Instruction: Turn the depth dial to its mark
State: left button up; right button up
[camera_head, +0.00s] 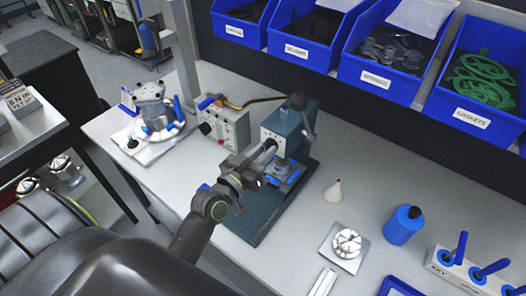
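A teal bench press (299,122) with a black-knobbed lever stands on the bench, on a dark teal base plate (262,218). My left gripper (262,154) reaches in from the lower left to the front face of the press head. No dial mark is readable. My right gripper is out of view.
A grey control box (224,128) stands left of the press, and a machined housing (153,105) sits further left. Blue bins (476,112) line the back.

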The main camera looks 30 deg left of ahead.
pick_arm(q)
grip_shut()
jog(key=shift+f+m+b, duration=0.15)
jog(key=shift+m+b, duration=1.1)
jog(key=shift+m, duration=0.05)
jog(key=shift+m+b, duration=1.1)
jog(key=shift+m, duration=0.5)
jog(key=shift+o, duration=1.6)
grip_release()
